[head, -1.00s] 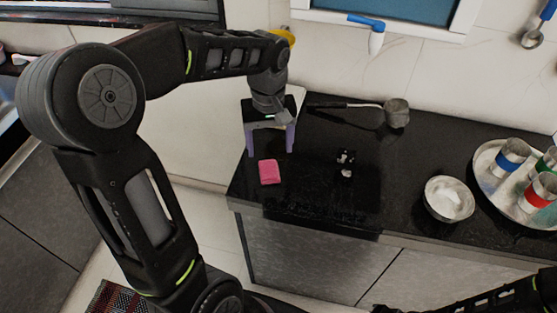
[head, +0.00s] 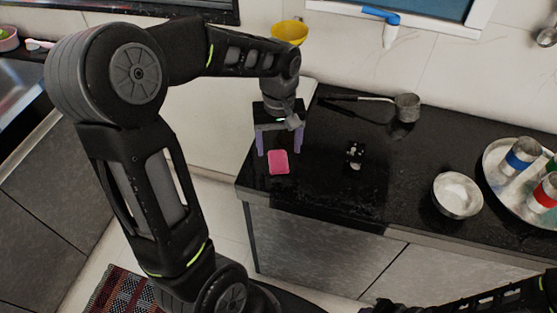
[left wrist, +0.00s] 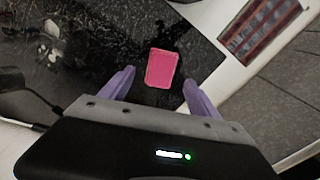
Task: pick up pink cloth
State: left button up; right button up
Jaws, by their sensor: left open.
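The pink cloth (head: 278,162) is a small folded rectangle lying flat on the black counter near its left end. In the left wrist view the pink cloth (left wrist: 161,68) lies just beyond the fingertips, roughly centred between them. My left gripper (head: 278,151) points down at the cloth, with its two purple fingers spread apart. In the left wrist view the left gripper (left wrist: 157,80) is open and empty, and the cloth is not between the pads. My right gripper is not in view; only part of my right arm shows at the lower right.
A small black item with white bits (head: 355,155) lies right of the cloth. A long-handled pan (head: 407,107) lies behind. A metal bowl (head: 457,195) and a tray (head: 492,160) with cups stand at the right. The black counter (head: 320,190) is clear around the cloth.

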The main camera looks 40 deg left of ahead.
aim_at(279, 160)
pick_arm(q)
notch_tip(279, 160, down, 4)
jog(key=shift+f, duration=0.2)
jog(key=shift+s, duration=0.1)
dwell(0.4)
jog(key=c, duration=1.5)
jog(key=shift+c, duration=0.2)
jog(key=shift+r, duration=0.15)
notch_tip(279, 160, up, 10)
